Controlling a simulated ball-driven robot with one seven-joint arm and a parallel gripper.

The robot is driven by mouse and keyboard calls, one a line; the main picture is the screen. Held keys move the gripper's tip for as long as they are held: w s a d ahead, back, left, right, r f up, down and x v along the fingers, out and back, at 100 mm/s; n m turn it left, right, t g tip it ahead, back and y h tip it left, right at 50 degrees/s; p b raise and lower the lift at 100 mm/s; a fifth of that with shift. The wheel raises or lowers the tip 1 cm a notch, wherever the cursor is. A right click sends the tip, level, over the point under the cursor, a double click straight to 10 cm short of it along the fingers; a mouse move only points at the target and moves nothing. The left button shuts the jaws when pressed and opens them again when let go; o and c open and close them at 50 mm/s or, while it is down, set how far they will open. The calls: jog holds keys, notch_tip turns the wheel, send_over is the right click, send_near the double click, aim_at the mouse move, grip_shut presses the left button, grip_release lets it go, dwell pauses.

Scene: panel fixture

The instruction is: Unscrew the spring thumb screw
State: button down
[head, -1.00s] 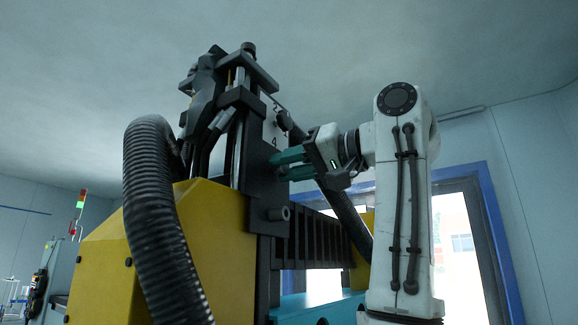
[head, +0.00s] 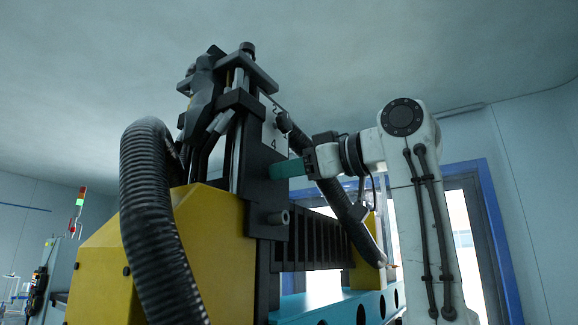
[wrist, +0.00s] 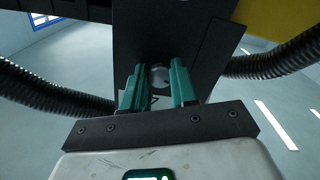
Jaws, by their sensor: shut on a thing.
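The screw is hidden there. The screw's shaft and spring cannot be made out.
A thick ribbed hose (head: 150,220) hangs at the left of the yellow housing (head: 215,250). Another dark hose (head: 335,195) runs down close to my wrist. Hoses also flank the panel in the wrist view.

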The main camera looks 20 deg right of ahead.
jog(key=n, duration=0.3)
jog(key=n+p, duration=0.1)
jog(key=n, duration=0.1)
jog(key=shift+w+f+n, duration=0.1)
jog(key=shift+f+n, duration=0.1)
jog(key=shift+n, duration=0.2)
dwell(0.4)
jog(key=c, duration=0.9)
grip_release()
jog(key=shift+r, duration=0.1)
jog(key=shift+d+n, duration=0.1)
jog(key=shift+n, duration=0.2)
jog(key=b+v, duration=0.3)
jog(key=v, duration=0.7)
jog(key=shift+s+d, duration=0.15)
jog(key=shift+s, duration=0.25)
